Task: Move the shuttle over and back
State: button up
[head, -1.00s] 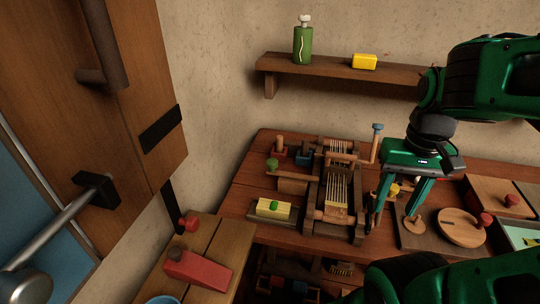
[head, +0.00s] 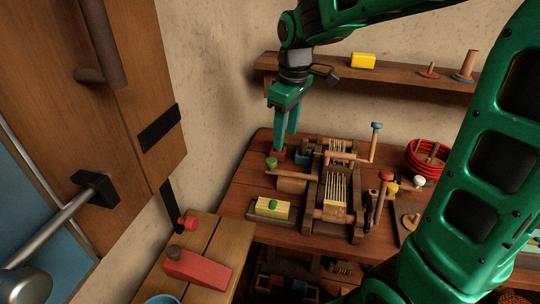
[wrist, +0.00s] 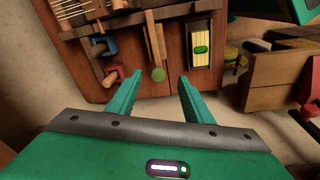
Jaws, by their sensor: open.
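The loom (head: 357,211) stands on the table, with pale warp threads (head: 337,186) along its middle. A pale yellow block with a green knob (head: 273,205) lies in a shallow tray to its left; it also shows in the wrist view (wrist: 201,49). A wooden bar (head: 292,184) sticks out of the loom's left side, near a green-ended peg (head: 272,163). I cannot tell for sure which is the shuttle. My gripper (head: 285,142) is open and empty, pointing down at the loom's back left. In the wrist view the green-ended peg (wrist: 157,74) shows between the fingertips (wrist: 160,76), apparently apart from them.
A red block (head: 279,154) and blue block (head: 303,157) are by my fingers. A crank with a blue knob (head: 376,127) rises at the loom's right. A red coil (head: 428,158) lies farther right. The wall shelf (head: 400,74) is close behind my arm.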

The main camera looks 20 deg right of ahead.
aim_at(271, 160)
jog(key=w+a+n+g, duration=0.1)
jog(key=w+a+n, duration=0.1)
jog(key=w+n, duration=0.2)
notch_tip(271, 160, down, 10)
jog(key=shift+w+a+f, duration=0.1)
jog(key=shift+w+f, duration=0.05)
dwell(0.4)
grip_shut()
